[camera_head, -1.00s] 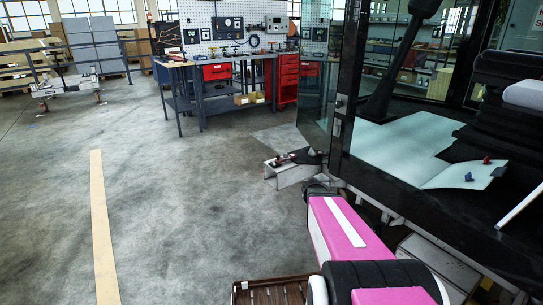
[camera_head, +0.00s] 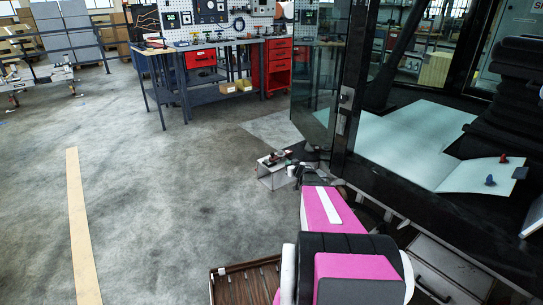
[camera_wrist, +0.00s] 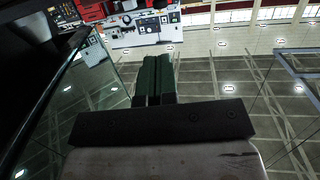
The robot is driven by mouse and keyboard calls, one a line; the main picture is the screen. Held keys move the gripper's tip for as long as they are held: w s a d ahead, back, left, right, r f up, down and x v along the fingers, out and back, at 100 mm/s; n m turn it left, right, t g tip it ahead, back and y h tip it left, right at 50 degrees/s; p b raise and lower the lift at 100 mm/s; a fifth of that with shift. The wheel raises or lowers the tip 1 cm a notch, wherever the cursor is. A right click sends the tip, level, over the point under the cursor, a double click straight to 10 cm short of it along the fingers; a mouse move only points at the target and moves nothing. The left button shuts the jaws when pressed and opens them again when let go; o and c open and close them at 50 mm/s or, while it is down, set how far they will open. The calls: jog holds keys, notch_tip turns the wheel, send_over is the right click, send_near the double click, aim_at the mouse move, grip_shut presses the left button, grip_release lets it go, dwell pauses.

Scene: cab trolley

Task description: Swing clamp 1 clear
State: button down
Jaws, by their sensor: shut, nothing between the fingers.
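A small clamp with a red handle (camera_head: 274,158) sits on a silver box-shaped bracket (camera_head: 276,177) beside the foot of the cab's door post; I cannot read a number on it. My pink and white arm reaches up to that bracket from the lower right. My gripper (camera_wrist: 154,65) is shut and empty, its two dark green fingers side by side in the wrist view. In the head view its end is small and dark close to the bracket's right side; I cannot tell whether it touches. The clamp does not show in the wrist view.
The glass door (camera_head: 312,85) and black door post (camera_head: 350,95) stand just behind the bracket. A pale mat (camera_head: 420,135) with a red knob (camera_head: 503,160) and a blue knob (camera_head: 490,180) lies in the cab. The workbench (camera_head: 215,95) is further back. Open floor lies left.

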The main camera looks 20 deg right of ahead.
jog(key=shift+w, duration=0.15)
send_near(271, 159)
jog(key=w, duration=0.3)
jog(key=w+r, duration=0.1)
jog(key=w, duration=0.2)
jog(key=shift+w+r, duration=0.2)
jog(key=shift+w, duration=0.2)
jog(key=shift+w+a, duration=1.05)
jog(key=shift+w, duration=0.2)
